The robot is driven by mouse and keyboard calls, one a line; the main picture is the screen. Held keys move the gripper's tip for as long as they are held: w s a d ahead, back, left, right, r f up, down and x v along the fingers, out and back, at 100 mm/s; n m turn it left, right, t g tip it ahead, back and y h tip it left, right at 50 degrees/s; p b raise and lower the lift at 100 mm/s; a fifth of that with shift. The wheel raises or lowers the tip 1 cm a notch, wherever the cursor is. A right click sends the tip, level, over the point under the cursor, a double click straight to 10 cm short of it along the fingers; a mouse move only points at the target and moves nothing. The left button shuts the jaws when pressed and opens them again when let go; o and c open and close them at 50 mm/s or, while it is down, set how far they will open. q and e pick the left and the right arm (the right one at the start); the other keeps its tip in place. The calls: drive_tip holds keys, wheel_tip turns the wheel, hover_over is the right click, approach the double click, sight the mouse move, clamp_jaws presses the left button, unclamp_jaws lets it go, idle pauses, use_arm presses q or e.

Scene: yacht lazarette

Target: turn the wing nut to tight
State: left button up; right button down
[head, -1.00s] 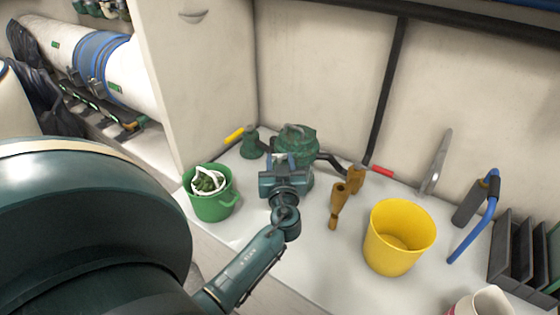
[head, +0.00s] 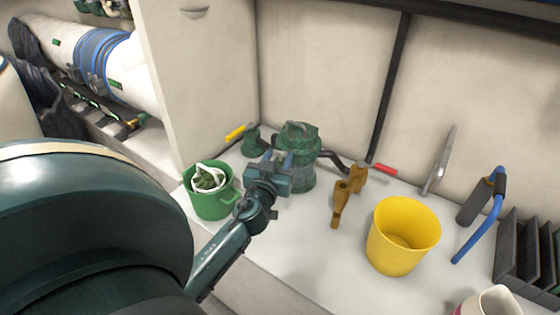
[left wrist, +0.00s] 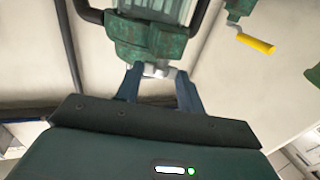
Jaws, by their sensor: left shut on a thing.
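The green sea strainer (head: 301,172), with a ribbed top and a clear-looking body, stands on the white counter near the back wall. My left gripper (head: 277,160) is at its front, coming in from the lower left. In the left wrist view the strainer's green housing (left wrist: 150,38) fills the upper middle. A small silver wing nut (left wrist: 160,71) sits against the housing, between the two blue fingertips of my left gripper (left wrist: 159,76), which is shut on it. The wing nut is hidden by the gripper in the head view. My right gripper is not in view.
A green pot (head: 211,205) with white rope stands left of my gripper. A bronze fitting (head: 345,196), a red-handled valve (head: 382,169) and a yellow bucket (head: 400,240) are to the right. A yellow-handled valve (left wrist: 256,43) is close by. The counter's front middle is clear.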

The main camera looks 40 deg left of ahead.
use_arm(q)
drive_tip(key=m+h, duration=0.1)
drive_tip(key=h, duration=0.1)
drive_tip(key=m+t+h+p, duration=0.1)
drive_tip(key=h, duration=0.1)
drive_tip(key=shift+s+a+r+m, duration=0.1)
drive_tip(key=shift+a+r+m, duration=0.05)
drive_tip(key=shift+a+m, duration=0.25)
drive_tip(key=shift+m+t+h, duration=0.3)
drive_tip(key=shift+m+h, duration=0.3)
drive_tip(key=shift+h, duration=0.2)
drive_tip(key=o, duration=0.7)
drive_tip(key=s, duration=0.8)
drive_tip(key=s+d, duration=0.1)
drive_tip(key=s, duration=0.4)
drive_tip(key=shift+d, duration=0.1)
